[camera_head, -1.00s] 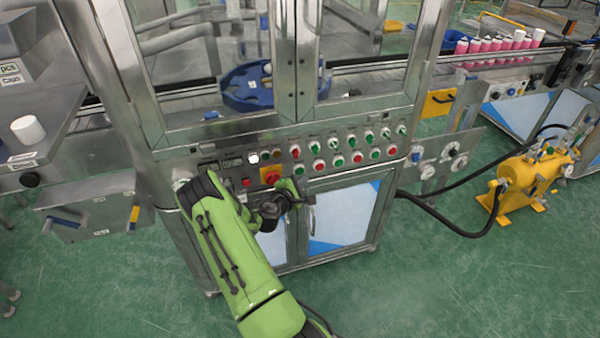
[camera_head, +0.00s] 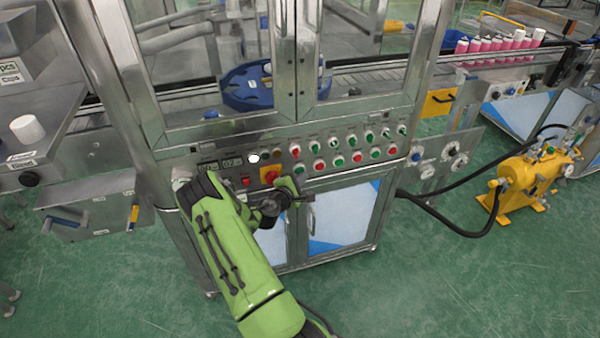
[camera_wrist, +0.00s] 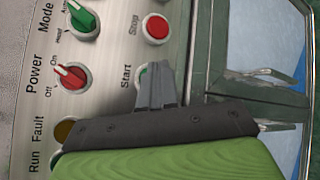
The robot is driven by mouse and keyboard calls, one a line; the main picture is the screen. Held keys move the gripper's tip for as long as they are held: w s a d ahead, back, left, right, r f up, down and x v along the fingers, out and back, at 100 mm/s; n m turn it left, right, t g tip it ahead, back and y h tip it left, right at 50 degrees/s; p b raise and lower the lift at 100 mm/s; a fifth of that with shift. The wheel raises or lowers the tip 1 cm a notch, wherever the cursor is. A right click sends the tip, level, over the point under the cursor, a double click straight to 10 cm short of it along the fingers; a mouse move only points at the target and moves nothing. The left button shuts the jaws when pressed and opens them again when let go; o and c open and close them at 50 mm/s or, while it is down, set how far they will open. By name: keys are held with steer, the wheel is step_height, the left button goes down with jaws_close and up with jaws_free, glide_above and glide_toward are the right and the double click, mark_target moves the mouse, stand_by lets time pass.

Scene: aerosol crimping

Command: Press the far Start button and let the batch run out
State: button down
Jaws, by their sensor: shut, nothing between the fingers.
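The green Start button (camera_wrist: 143,71) shows only as a sliver beside my gripper (camera_wrist: 153,68) in the wrist view, under the label "Start". My gripper is shut and empty, with its fingertips over or just in front of that button; contact cannot be told. The red Stop button (camera_wrist: 156,28) is above it in that view. In the head view my gripper (camera_head: 305,198) is low at the front of the control panel (camera_head: 222,178), below the green button (camera_head: 299,169) at the left of the lower row. Similar red and green buttons continue to the right.
A red Power switch (camera_wrist: 70,76) and green Mode switch (camera_wrist: 83,21) are close by. A red button on yellow (camera_head: 270,175) is left of the button row. Cabinet doors (camera_head: 345,215) lie below the panel. Pink containers (camera_head: 490,45) stand on the conveyor at right.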

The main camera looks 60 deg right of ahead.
steer(key=shift+w+d, duration=0.25)
stand_by(0.8)
steer(key=shift+s+a, duration=0.55)
steer(key=shift+a, duration=0.05)
steer(key=shift+s+a+b, duration=0.6)
steer(key=shift+s+a, duration=1.15)
steer(key=shift+s, duration=0.05)
